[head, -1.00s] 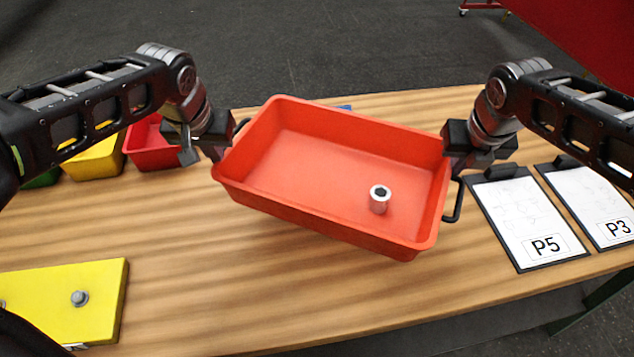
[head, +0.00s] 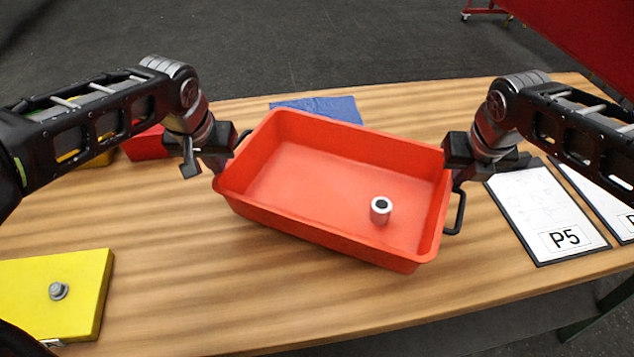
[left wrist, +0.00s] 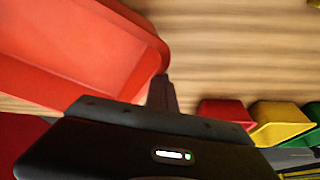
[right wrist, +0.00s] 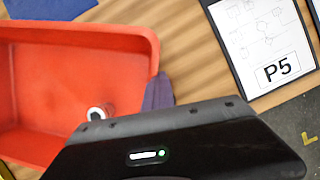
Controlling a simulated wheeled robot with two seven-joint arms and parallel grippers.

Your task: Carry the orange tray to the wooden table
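The orange tray (head: 320,165), a rectangular bin with black end handles, is over the wooden table (head: 200,300), angled in the head view. A small metal cylinder with a dark hole (head: 381,210) stands inside it. My left gripper (head: 218,160) is shut on the tray's left end, beside the handle. My right gripper (head: 458,165) is shut on the right end. Both wrist views show fingers against the tray's ends, with the fingertips partly hidden. I cannot tell clearly how high the tray's underside is above the tabletop.
A blue sheet (head: 335,108) lies behind the tray. A yellow block with a bolt (head: 85,290) is at front left. Red (left wrist: 226,112) and yellow (left wrist: 285,122) bins stand at the left. The P5 clipboard (head: 545,210) and another lie right. Bare wood shows in front of the tray.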

